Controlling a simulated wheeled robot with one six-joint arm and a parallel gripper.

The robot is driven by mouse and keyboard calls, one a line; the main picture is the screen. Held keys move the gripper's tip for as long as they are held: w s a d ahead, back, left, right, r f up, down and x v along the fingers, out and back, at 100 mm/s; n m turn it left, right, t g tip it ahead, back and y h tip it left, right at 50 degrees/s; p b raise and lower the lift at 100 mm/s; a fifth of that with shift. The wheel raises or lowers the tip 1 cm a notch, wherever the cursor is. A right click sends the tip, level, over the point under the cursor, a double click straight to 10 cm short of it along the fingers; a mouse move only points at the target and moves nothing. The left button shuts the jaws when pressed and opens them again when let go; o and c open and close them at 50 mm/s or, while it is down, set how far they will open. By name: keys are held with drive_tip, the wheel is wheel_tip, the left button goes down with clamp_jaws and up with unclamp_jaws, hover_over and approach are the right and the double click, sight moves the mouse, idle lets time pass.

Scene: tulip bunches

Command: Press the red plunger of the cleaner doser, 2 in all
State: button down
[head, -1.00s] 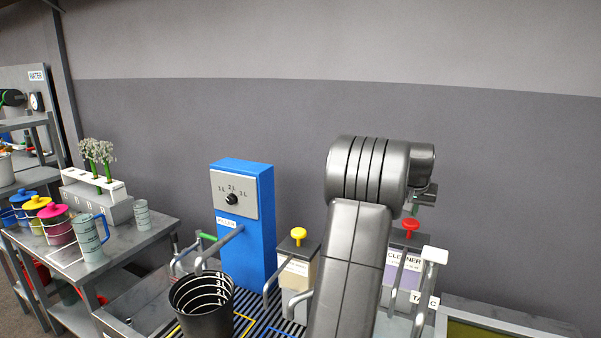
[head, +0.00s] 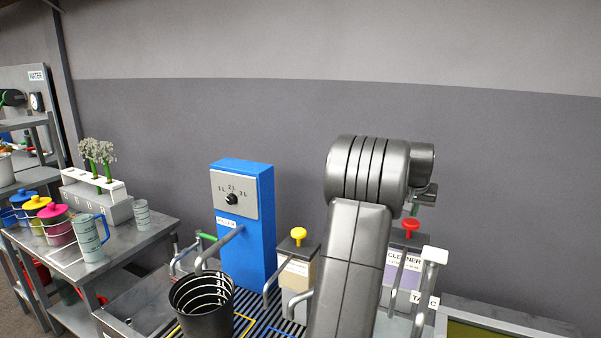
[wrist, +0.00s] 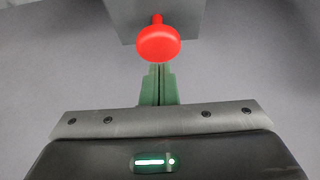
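The cleaner doser (head: 401,272) is a box with a purple-and-white label, partly hidden behind my arm in the head view. Its red plunger (head: 411,224) stands up on top. The red plunger also shows in the wrist view (wrist: 158,43), just past my fingertips at the top centre. My gripper (wrist: 158,72) has green fingers that lie together with nothing between them. In the head view my gripper (head: 424,200) is just above the red plunger; whether they touch cannot be told.
A doser with a yellow plunger (head: 298,236) stands left of my arm. A black bucket (head: 202,312) stands on the slatted rack before a blue dispenser (head: 256,225). A pale-topped metal post (head: 434,255) stands right of the cleaner doser. The wall behind is bare.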

sight(411, 222)
drive_tip(key=shift+f, duration=0.15)
idle(0.4)
drive_tip(key=shift+f+b, duration=1.2)
drive_tip(key=shift+f, duration=0.9)
wheel_tip(411, 222, up, 8)
drive_tip(key=p, duration=0.6)
drive_tip(key=shift+f, duration=0.25)
